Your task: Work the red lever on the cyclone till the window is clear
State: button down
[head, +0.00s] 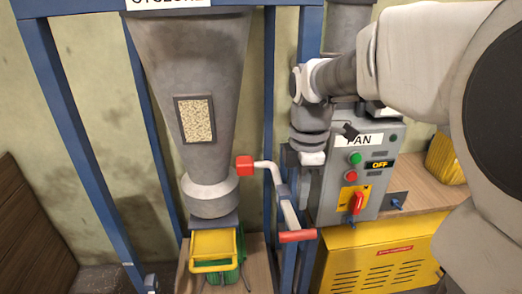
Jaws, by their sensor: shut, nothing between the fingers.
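The grey cyclone (190,55) hangs in a blue frame and narrows toward a pale collar at its bottom. Its window (196,119) is filled with a speckled tan material. A pale bent lever to the right of the collar has a red block (245,166) at its upper left end and a red grip (297,236) at its lower end. My gripper (310,158) is shut and empty, right of the red block and above the red grip, apart from both. It points down in front of the fan box's left edge, and its fingertips show small.
A grey fan control box (332,205) with green and red buttons, a red switch and an "OFF" display stands on the right, close to my gripper. Blue frame posts (268,90) flank the cyclone. A yellow and green container (213,248) sits below its outlet. A yellow cabinet (375,262) is lower right.

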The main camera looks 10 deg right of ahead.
aim_at(298, 232)
notch_tip(298, 232, down, 8)
jog(key=shift+r+p, duration=0.1)
jog(key=shift+p, duration=0.25)
